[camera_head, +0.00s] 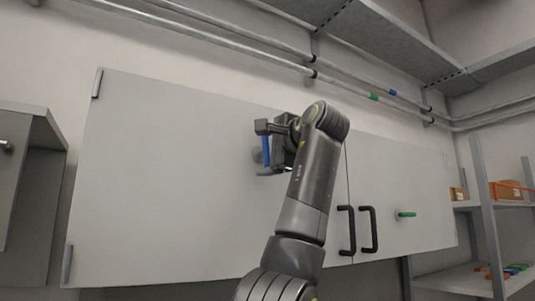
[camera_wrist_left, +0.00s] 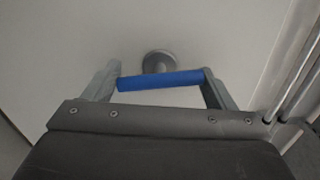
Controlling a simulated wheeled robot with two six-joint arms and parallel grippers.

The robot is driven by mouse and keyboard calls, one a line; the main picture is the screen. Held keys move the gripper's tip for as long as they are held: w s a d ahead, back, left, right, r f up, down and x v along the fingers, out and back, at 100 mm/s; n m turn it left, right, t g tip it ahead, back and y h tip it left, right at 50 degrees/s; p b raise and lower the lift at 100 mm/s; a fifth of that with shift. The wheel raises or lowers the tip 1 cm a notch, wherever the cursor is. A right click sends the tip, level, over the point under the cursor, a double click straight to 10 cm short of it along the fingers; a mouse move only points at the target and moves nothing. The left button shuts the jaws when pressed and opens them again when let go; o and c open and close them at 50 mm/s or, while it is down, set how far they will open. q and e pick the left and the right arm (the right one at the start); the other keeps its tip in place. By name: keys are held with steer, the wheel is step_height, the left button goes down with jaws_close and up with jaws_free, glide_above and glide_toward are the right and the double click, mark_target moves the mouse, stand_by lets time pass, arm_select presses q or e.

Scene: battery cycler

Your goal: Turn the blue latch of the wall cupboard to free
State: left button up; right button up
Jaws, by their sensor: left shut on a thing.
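The wall cupboard (camera_head: 160,180) has two pale grey doors. The blue latch (camera_head: 266,150) is on the left door and stands roughly upright in the head view. My left gripper (camera_head: 268,151) is at the latch, and my arm hides part of the door behind it. In the left wrist view the blue latch handle (camera_wrist_left: 160,80) lies between the two fingers, with a round grey mount (camera_wrist_left: 158,62) behind it. The left gripper is shut on the handle. My right gripper is not in view.
A green latch (camera_head: 406,215) sits level on the right door. Two black door handles (camera_head: 358,230) meet at the middle seam. Pipes (camera_head: 220,35) run above the cupboard. A shelf rack (camera_head: 487,205) with boxes stands at the right, and a grey cabinet (camera_head: 38,190) at the left.

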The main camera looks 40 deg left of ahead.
arm_select(q)
steer(key=shift+m, duration=0.6)
steer(key=o, duration=1.4)
steer(key=shift+s+d+f+b, duration=0.1)
steer(key=shift+s+d+b, duration=0.05)
steer(key=shift+d+b, duration=0.3)
steer(key=b+v, duration=0.3)
steer(key=v, duration=1.3)
steer(key=shift+s+d, duration=0.1)
steer(key=shift+d, duration=0.1)
